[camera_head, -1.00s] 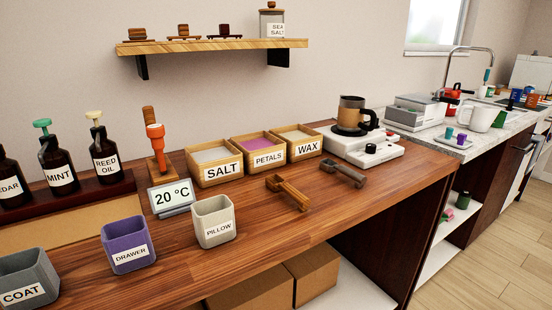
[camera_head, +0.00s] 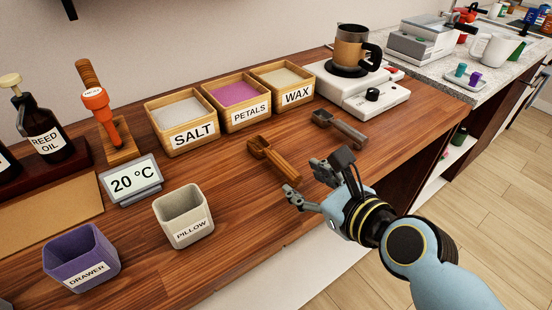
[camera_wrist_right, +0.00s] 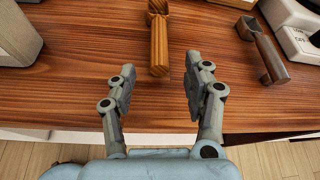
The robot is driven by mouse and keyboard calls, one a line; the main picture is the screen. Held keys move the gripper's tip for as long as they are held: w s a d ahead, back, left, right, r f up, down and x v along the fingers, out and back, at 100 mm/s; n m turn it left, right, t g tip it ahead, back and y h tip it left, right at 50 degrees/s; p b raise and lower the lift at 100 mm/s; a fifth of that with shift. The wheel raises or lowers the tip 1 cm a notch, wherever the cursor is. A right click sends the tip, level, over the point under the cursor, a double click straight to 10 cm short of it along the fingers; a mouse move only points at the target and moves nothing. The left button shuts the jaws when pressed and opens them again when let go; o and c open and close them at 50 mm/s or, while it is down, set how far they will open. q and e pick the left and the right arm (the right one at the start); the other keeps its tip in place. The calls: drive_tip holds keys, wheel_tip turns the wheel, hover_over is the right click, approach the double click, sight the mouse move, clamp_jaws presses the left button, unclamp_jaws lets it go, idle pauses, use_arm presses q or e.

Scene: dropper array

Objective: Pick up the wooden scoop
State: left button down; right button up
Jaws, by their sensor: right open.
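The wooden scoop (camera_head: 273,160) lies on the wooden counter in front of the petals and wax boxes, its handle pointing toward the counter's front edge. My right gripper (camera_head: 305,183) is open and empty at the handle's near end. In the right wrist view the scoop's handle (camera_wrist_right: 159,45) lies ahead of the open fingers (camera_wrist_right: 158,90), roughly centred in line with the gap between them. I cannot tell the exact height of the fingers above the counter. My left gripper is in neither view.
A grey scoop (camera_head: 340,127) lies just right of the wooden one, also in the wrist view (camera_wrist_right: 262,48). Behind stand the salt (camera_head: 193,138), petals (camera_head: 250,116) and wax (camera_head: 297,97) boxes and a white hot plate (camera_head: 365,95). The pillow cup (camera_head: 183,217) stands to the left.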

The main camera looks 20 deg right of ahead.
sight(299, 179)
drive_tip(key=x, duration=0.5)
drive_tip(key=shift+w+a+f, duration=0.15)
drive_tip(key=shift+w+f, duration=0.05)
clamp_jaws()
